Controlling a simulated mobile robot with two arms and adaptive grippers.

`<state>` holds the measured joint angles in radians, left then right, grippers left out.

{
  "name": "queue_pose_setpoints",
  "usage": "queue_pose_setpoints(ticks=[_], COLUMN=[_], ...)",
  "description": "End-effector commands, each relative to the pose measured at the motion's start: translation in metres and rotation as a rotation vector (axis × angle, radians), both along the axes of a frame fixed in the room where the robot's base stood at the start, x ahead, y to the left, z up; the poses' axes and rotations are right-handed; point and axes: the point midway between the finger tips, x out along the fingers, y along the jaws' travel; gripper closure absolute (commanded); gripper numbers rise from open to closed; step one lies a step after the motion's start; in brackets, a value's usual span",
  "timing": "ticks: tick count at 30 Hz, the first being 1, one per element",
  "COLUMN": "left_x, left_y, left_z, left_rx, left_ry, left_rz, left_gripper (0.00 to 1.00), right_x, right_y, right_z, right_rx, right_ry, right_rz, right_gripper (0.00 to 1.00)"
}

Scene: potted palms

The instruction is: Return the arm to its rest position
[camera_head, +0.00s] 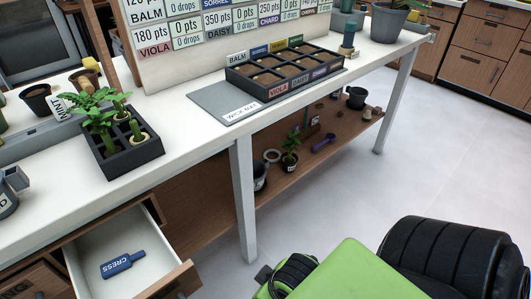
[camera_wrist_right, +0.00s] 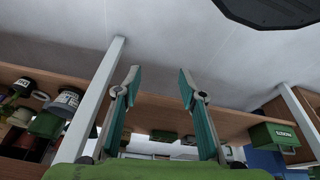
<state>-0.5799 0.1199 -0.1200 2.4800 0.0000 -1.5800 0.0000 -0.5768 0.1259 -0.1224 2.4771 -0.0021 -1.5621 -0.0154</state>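My right gripper (camera_wrist_right: 159,76) shows in the right wrist view with its two teal-padded fingers spread apart. It is open, with nothing between the fingers. Behind it are a wooden shelf and pale floor. In the head view, green and black parts of my own body fill the bottom right, over the floor in front of the bench; the right gripper's fingers cannot be made out there. My left gripper is in neither view.
The white bench (camera_head: 185,148) carries a black seedling tray (camera_head: 134,158), a grey wick mat (camera_head: 208,98) and a labelled compartment tray (camera_head: 262,92). An open drawer (camera_head: 84,262) holds a blue CRESS bottle (camera_head: 123,264). A lower shelf (camera_head: 335,140) holds pots. The floor at right is clear.

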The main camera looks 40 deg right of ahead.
Motion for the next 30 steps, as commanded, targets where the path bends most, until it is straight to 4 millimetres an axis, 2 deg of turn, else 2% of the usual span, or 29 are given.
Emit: queue_pose_setpoints(ticks=[3, 20, 23, 26, 30], left_x=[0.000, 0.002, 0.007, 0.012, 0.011], left_y=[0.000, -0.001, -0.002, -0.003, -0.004], left_z=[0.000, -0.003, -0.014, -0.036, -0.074], left_rx=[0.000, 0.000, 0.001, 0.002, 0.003], left_ry=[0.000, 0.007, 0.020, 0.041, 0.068], left_rz=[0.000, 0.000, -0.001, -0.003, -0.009], left_gripper=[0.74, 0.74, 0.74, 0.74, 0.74], right_x=[-0.006, -0.003, 0.002, 0.007, 0.006], right_y=[0.001, 0.001, 0.002, 0.003, 0.004], right_z=[-0.001, -0.004, -0.015, -0.037, -0.075], right_rx=[0.011, 0.008, 0.006, 0.006, 0.004], right_ry=[0.022, 0.024, 0.038, 0.058, 0.087], right_rz=[-0.026, -0.020, -0.018, -0.016, -0.012], right_gripper=[0.63, 0.63, 0.63, 0.63, 0.63])
